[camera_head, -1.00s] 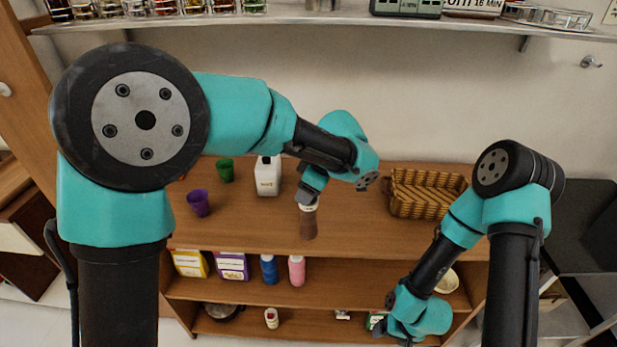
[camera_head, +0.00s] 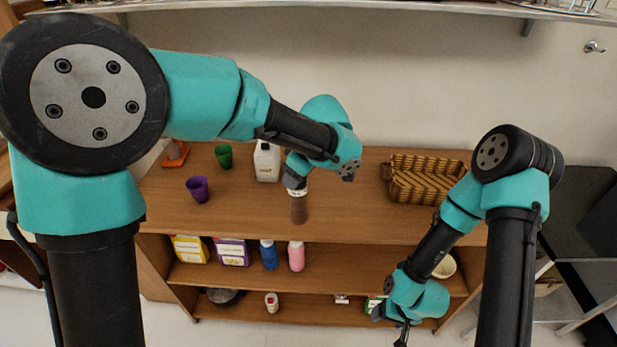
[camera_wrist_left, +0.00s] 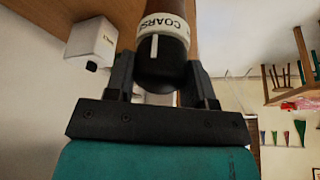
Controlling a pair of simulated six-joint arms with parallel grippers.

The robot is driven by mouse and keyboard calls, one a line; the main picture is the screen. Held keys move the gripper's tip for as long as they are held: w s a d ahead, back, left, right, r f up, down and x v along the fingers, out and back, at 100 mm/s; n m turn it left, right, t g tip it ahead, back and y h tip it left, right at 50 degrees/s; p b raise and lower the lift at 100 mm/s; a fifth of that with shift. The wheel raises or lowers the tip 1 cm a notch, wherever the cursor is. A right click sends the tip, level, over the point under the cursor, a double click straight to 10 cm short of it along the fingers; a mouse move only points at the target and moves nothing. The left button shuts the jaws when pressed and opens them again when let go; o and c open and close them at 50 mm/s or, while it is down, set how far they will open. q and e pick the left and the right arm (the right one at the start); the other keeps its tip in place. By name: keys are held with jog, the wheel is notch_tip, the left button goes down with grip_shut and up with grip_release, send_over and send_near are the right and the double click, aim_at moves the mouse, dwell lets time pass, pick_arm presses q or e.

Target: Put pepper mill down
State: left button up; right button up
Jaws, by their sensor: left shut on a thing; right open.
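The pepper mill (camera_head: 299,208) is brown with a white band, seen over the wooden top of the shelf unit (camera_head: 345,215) in the head view. My left gripper (camera_head: 295,184) is shut on its upper end. In the left wrist view the mill's dark end and white band with the letters "COARSE" (camera_wrist_left: 162,28) show between the fingers (camera_wrist_left: 158,75). I cannot tell whether the mill's far end touches the wood. My right gripper (camera_head: 402,325) is open and low at the front right, in front of the lower shelf.
A wicker basket (camera_head: 428,180) sits at right. The wood between mill and basket is clear.

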pick_arm(q)
jog(key=w+a+r+m+t+h, duration=0.1)
jog(key=a+r+m+h, duration=0.1)
jog(key=a+m, duration=0.4)
jog(key=w+a+r+m+t+h, duration=0.1)
jog(key=a+m+h, duration=0.1)
jog(key=a+m, duration=0.4)
jog(key=shift+w+a+r, duration=0.25)
jog(key=shift+a+r, duration=0.15)
jog(key=shift+a, duration=2.2)
